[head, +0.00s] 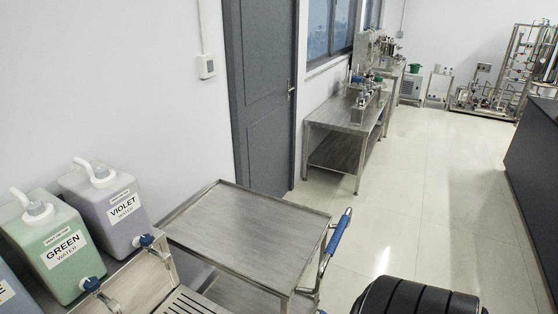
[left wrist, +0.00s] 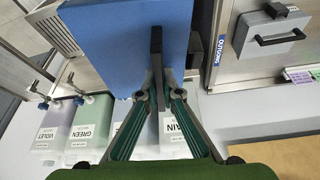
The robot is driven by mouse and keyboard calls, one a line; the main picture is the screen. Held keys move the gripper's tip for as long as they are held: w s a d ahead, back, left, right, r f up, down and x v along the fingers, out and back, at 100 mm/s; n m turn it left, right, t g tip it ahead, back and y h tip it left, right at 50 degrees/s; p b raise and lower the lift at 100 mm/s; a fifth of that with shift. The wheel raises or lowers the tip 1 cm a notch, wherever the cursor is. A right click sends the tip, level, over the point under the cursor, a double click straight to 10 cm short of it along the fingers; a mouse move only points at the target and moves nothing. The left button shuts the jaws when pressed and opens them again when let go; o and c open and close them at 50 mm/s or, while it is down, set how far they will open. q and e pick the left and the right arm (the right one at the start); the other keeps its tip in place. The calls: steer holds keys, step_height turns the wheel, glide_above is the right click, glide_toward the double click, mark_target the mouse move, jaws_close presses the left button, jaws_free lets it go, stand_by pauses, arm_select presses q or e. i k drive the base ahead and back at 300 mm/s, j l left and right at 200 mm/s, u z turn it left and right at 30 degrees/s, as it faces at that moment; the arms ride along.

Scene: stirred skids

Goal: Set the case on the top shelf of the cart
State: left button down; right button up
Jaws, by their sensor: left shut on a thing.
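The blue case (left wrist: 115,45) is close to the camera in the left wrist view, with a black handle bar (left wrist: 156,55) along its near side. My left gripper (left wrist: 158,88) is shut on this handle; the finger pads partly hide the grip. The case is not visible in the head view. The steel cart (head: 245,228) stands in the lower middle of the head view, with a blue-gripped push handle (head: 339,233) on its right. Its top shelf is bare and has a low rim. My right gripper is in neither view.
Green (head: 62,245) and violet (head: 108,208) water containers with taps stand left of the cart. A grey case (left wrist: 270,38) with a black handle lies by an "OUTGOING" label. A grey door (head: 262,90) is behind the cart. Floor (head: 420,200) to the right is clear.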

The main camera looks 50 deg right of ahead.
mark_target(266, 234)
steer(key=l+z, duration=0.35)
steer(key=i+l+z, duration=0.15)
steer(key=z, duration=0.25)
steer(key=i+l+z, duration=0.15)
steer(key=l+z, duration=0.2)
steer(key=i+l+z, duration=0.1)
steer(key=i+z, duration=0.15)
steer(key=z, duration=0.25)
steer(key=i+z, duration=0.25)
steer(key=z, duration=0.25)
